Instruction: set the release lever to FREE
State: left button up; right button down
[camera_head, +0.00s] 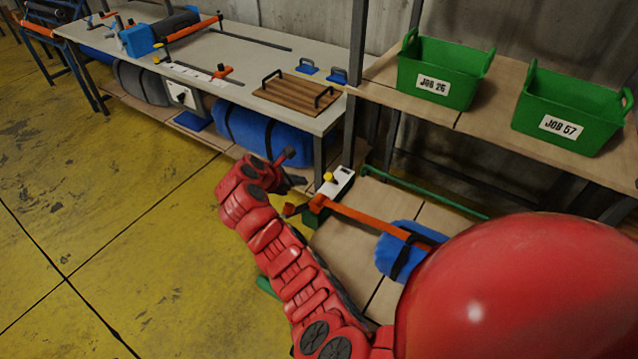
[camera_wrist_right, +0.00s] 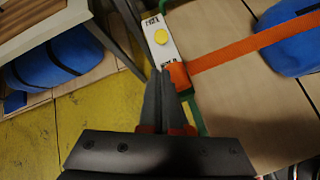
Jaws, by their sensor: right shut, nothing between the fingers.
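The release lever shows as a yellow knob (camera_head: 329,177) on a white plate (camera_head: 339,184), at the near end of the rack beside the workbench. In the right wrist view the knob (camera_wrist_right: 161,36) sits near the middle of the plate (camera_wrist_right: 170,51), between a label at the far end and one at the near end. The lettering is too small to read surely. My right gripper (camera_head: 298,180) is shut and empty, left of the plate. In its wrist view the fingertips (camera_wrist_right: 166,74) appear just short of the plate's near end, apart from the knob. My left gripper is out of view.
An orange bar (camera_head: 365,218) runs right from beside the plate, over a blue bundle (camera_head: 398,262). Its orange end block (camera_wrist_right: 178,76) appears close to my fingertips. Green bins (camera_head: 440,58) stand on the shelf above. The workbench (camera_head: 235,88) is at left; yellow floor is clear.

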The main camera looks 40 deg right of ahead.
aim_at(332, 180)
jog(key=p+x, duration=0.1)
jog(key=x, duration=0.7)
jog(key=shift+d+f, duration=0.2)
jog(key=shift+x, duration=0.75)
